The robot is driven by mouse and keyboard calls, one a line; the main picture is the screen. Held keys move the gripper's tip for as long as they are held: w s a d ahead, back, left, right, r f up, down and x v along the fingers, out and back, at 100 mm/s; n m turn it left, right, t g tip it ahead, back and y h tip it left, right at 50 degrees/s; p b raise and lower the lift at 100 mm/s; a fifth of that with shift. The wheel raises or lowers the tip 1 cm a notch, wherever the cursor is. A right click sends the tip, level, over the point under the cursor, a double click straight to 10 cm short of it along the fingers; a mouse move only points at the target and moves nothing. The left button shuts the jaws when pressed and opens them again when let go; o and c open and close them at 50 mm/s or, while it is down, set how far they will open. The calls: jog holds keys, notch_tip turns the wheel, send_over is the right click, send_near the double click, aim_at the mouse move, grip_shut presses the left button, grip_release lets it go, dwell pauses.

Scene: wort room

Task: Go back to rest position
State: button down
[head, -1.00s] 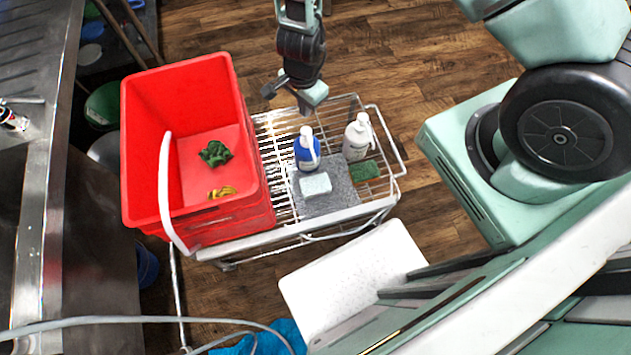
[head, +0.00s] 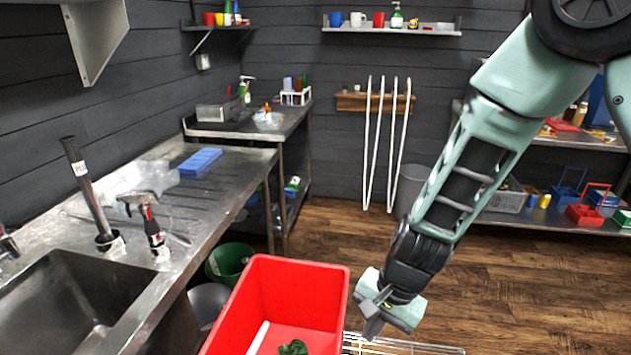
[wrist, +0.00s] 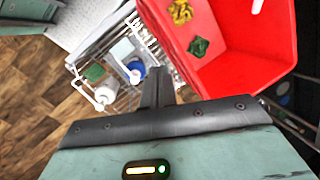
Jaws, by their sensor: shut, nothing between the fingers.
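My gripper (head: 372,318) hangs at the end of my arm in the head view, just right of the red bin (head: 296,290) and above the wire cart (head: 400,346). In the wrist view my gripper (wrist: 158,78) is shut and empty, its fingers together. The wrist view looks down on the cart (wrist: 128,100), where a blue bottle (wrist: 136,72) and a white bottle (wrist: 104,93) stand. The red bin (wrist: 240,62) holds a green item (wrist: 198,46) and a yellow item (wrist: 180,11).
A steel sink counter (head: 130,285) runs along the left. Shelves (head: 545,220) with caddies stand at the back right. Wooden floor (head: 500,290) is open on the right.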

jog(key=s+d+r+n+h, duration=0.1)
jog(key=s+d+r+n, duration=0.1)
jog(key=s+r+n, duration=0.5)
jog(key=s+d+r+n+h, duration=0.1)
jog(key=s+d+r+n, duration=0.1)
jog(key=s+r+n, duration=0.5)
notch_tip(320, 180, up, 3)
jog(key=shift+s, duration=1.2)
jog(key=shift+a, duration=0.1)
